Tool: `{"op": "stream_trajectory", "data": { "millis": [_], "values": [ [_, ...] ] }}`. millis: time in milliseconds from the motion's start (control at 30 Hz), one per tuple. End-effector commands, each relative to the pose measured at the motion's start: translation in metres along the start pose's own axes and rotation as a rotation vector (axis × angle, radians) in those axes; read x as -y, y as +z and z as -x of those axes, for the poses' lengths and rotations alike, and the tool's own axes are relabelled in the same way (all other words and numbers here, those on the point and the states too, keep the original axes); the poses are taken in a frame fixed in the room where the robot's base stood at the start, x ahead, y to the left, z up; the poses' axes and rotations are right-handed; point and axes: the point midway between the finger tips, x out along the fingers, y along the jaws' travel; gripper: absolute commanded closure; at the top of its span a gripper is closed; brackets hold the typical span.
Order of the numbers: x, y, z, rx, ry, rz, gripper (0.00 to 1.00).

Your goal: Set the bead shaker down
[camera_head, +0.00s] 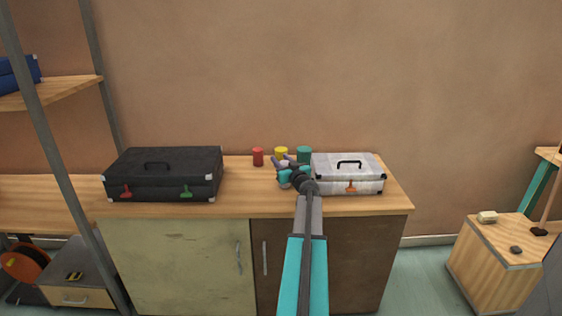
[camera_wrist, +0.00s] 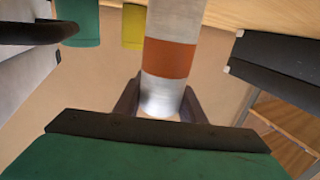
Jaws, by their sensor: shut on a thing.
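The bead shaker (camera_wrist: 165,60) is a pale silvery cylinder with an orange band. My gripper (camera_wrist: 158,103) is shut on it, with one dark finger on each side. In the head view my gripper (camera_head: 286,172) is over the wooden counter (camera_head: 245,195), left of the silver case and in front of the yellow can. There the gripper covers most of the shaker, and only small pale parts show. I cannot tell whether its bottom end touches the counter.
A red can (camera_head: 258,157), a yellow can (camera_head: 281,153) and a teal can (camera_head: 304,155) stand in a row behind my gripper. A silver case (camera_head: 335,186) is close on the right. A black case (camera_head: 165,175) is on the left, with clear counter between.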

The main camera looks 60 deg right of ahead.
Motion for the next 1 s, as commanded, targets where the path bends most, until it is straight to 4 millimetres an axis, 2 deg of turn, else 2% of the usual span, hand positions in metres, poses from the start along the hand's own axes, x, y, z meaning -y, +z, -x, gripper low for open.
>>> {"op": "stream_trajectory", "data": {
  "millis": [500, 533, 600, 1000],
  "values": [
    [0.0002, 0.0029, 0.0, 0.0, 0.0, 0.0, 1.0],
    [0.0001, 0.0022, 0.0, 0.0, 0.0, 0.0, 0.59],
    [0.0001, 0.002, 0.0, 0.0, 0.0, 0.0, 0.47],
    [0.0001, 0.0013, -0.0001, 0.0, 0.0, 0.0, 0.45]
  ]
}}
